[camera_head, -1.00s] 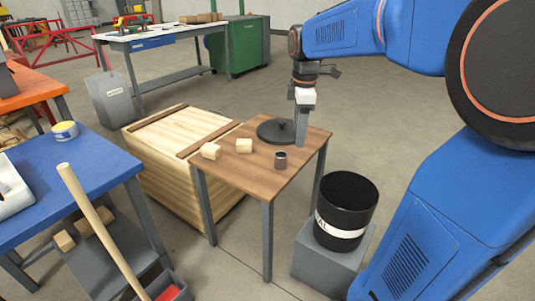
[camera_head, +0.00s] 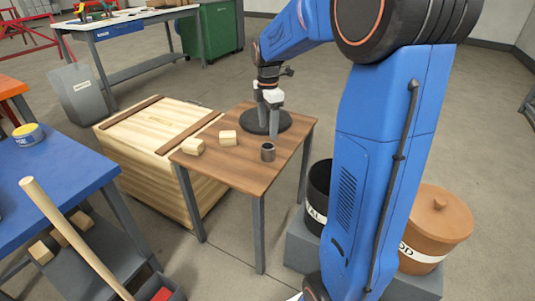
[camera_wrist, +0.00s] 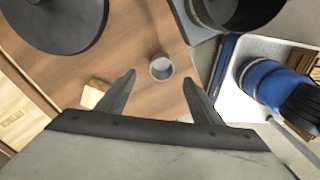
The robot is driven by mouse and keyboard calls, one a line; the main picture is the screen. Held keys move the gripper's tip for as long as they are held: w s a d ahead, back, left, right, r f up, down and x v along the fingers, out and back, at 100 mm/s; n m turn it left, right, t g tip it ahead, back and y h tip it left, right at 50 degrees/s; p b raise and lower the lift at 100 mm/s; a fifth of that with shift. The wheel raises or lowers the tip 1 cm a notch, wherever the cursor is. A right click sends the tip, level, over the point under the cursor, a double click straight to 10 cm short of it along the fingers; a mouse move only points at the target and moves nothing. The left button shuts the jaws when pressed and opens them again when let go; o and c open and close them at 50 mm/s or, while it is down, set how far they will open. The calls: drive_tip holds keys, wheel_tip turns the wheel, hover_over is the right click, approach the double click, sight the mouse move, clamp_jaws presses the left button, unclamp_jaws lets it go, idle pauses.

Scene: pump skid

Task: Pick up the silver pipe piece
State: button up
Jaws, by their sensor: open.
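The silver pipe piece (camera_head: 268,152) is a short grey hollow cylinder standing upright on the small brown wooden table (camera_head: 230,174), near its right front edge. In the wrist view the pipe piece (camera_wrist: 161,68) shows its open top, a little beyond my fingertips and between their lines. My gripper (camera_head: 274,120) is above the table, behind the pipe piece in the head view. In the wrist view my gripper (camera_wrist: 158,82) is open, with nothing between its two fingers.
Two wooden blocks (camera_head: 194,146) (camera_head: 228,138) lie left of the pipe piece. A dark round disc (camera_head: 287,122) lies at the table's back. A black bin (camera_head: 318,185) and a brown lidded pot (camera_head: 437,222) stand right of the table. A wooden crate (camera_head: 130,135) is left.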

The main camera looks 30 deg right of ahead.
sight(268, 145)
drive_tip(key=f, duration=0.8)
drive_tip(key=shift+s+a+f, duration=0.15)
drive_tip(key=shift+s+f, duration=0.05)
drive_tip(key=shift+f, duration=0.2)
drive_tip(key=c, duration=1.2)
drive_tip(key=shift+r, duration=0.15)
wheel_tip(268, 145, up, 10)
